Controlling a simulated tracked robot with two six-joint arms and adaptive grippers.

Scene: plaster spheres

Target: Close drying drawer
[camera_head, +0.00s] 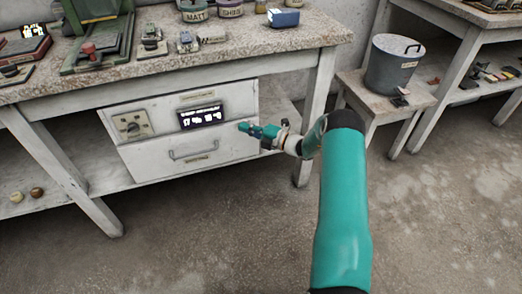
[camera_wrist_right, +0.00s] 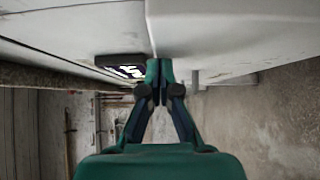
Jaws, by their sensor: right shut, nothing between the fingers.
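The drying drawer (camera_head: 215,152) is the white lower front with a bar handle (camera_head: 194,150), in a white cabinet under the workbench. In the head view its front seems to stand slightly proud of the panel above; how far it is open is hard to tell. My right gripper (camera_head: 243,127) is shut and empty at the upper right end of the drawer front. In the right wrist view the fingertips (camera_wrist_right: 158,68) lie at or very near the edge of a white block; contact cannot be told. My left gripper is not in view.
A lit black display (camera_head: 201,116) and a knob plate (camera_head: 132,125) are on the cabinet's upper panel. The workbench (camera_head: 240,62) carries jars and tools. A bench leg (camera_head: 314,115) stands right of the gripper. A grey bucket (camera_head: 392,68) sits on a stool. The floor in front is clear.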

